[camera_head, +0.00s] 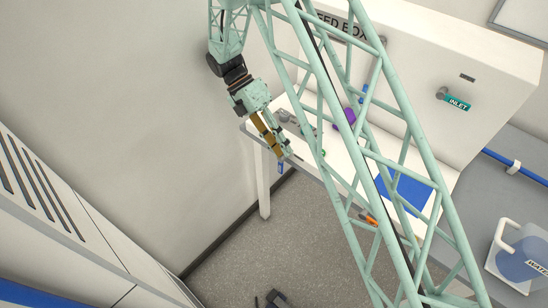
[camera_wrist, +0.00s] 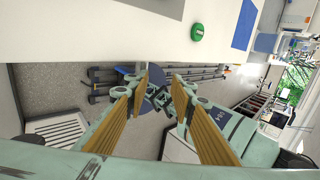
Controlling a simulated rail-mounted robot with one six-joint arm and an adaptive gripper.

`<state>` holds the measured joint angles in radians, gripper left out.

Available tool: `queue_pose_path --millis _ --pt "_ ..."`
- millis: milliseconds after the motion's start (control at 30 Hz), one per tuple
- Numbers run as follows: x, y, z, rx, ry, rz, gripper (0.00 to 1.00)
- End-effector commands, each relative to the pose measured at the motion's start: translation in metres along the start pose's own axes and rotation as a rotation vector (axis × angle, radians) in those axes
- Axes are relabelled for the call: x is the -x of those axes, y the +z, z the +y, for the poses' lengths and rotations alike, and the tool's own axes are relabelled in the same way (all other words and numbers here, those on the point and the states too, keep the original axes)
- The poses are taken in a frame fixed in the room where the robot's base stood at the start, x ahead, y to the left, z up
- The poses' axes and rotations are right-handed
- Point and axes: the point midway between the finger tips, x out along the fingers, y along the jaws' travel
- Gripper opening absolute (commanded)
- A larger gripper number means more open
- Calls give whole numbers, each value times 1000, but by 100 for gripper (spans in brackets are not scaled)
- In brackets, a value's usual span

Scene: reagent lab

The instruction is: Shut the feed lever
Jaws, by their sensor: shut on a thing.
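The white feed box (camera_head: 480,50) is at the upper right in the head view, and my arm covers part of its name sign (camera_head: 352,28). A teal fitting marked INLET (camera_head: 456,102) sticks out of its front. No lever can be clearly identified as the feed lever. My gripper (camera_head: 281,157) is beyond the left front edge of the white bench, pointing down. It is shut on a small blue piece (camera_head: 281,167) at its fingertips. In the wrist view, a dark blue rounded shape (camera_wrist: 154,76) shows between the fingertips; how it is held is unclear.
The white bench (camera_head: 335,150) carries a purple object (camera_head: 345,119), a blue mat (camera_head: 405,193) and an orange item (camera_head: 368,218). A green round object (camera_wrist: 197,31) shows in the wrist view. A water jug (camera_head: 518,255) stands at right. Open floor (camera_head: 255,255) lies below.

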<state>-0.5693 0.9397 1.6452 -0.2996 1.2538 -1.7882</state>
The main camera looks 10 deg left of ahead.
Motion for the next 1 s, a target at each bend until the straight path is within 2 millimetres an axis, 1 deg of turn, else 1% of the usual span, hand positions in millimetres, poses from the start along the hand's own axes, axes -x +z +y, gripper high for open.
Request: queue_pose_path --millis 33,167,267,467,800,1000 --pt "-1 -1 -7 1 -11 5 0" --pt "8 0 -12 0 -6 3 0" --pt "10 0 1 -1 27 4 0" --pt "21 -1 23 -4 102 10 0" --pt "48 -1 61 -7 247 18 0" --pt "63 -1 75 -8 313 19 0"
